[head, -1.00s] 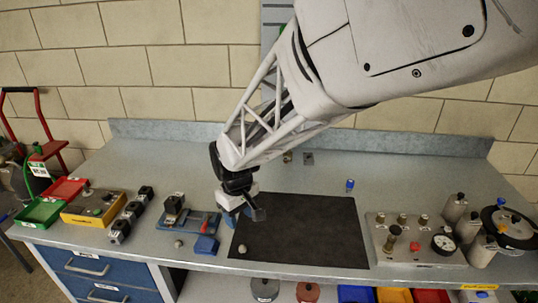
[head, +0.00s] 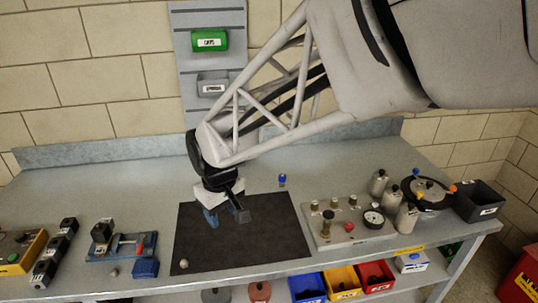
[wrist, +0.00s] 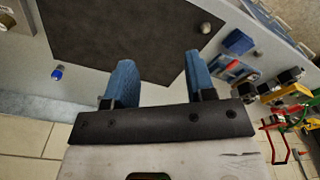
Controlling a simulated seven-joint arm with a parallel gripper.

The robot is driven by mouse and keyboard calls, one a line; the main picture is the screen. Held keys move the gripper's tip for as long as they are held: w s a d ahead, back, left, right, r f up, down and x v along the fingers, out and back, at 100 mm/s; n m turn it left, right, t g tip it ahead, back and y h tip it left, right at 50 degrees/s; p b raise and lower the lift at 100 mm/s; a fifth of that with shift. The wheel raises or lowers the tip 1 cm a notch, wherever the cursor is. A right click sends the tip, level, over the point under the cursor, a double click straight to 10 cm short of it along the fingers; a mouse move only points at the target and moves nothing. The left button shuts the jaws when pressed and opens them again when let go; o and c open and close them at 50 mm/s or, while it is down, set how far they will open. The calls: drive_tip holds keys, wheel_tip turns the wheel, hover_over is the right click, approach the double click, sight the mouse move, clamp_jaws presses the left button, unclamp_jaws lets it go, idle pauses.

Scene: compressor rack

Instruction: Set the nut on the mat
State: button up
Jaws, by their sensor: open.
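The dark mat (head: 262,242) lies flat on the bench; it also fills the upper part of the wrist view (wrist: 125,40). A small round pale piece (head: 184,264) is at the mat's front left corner, also in the wrist view (wrist: 205,28); I cannot tell whether it is the nut. A second small round piece (head: 114,272) sits on the bench left of the mat. My gripper (head: 211,217) is above the mat's back left part. In the wrist view its blue fingers (wrist: 160,85) are apart with nothing between them.
A blue fixture (head: 130,246) and several dark blocks (head: 55,250) are at left. A plate with fittings and a gauge (head: 345,226) stands right of the mat, with grey canisters (head: 405,217) beyond. The bench behind the mat is mostly clear.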

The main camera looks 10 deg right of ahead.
drive_tip(key=s+d+r+m+t, duration=0.1)
drive_tip(key=s+d+r+m, duration=0.2)
drive_tip(key=s+d, duration=0.5)
drive_tip(key=s+d+r+m, duration=0.3)
drive_tip(key=s+d, duration=0.5)
drive_tip(key=d, duration=0.3)
drive_tip(key=shift+s+d+m+t, duration=0.35)
drive_tip(key=shift+d+m+t, duration=0.05)
drive_tip(key=shift+m, duration=0.1)
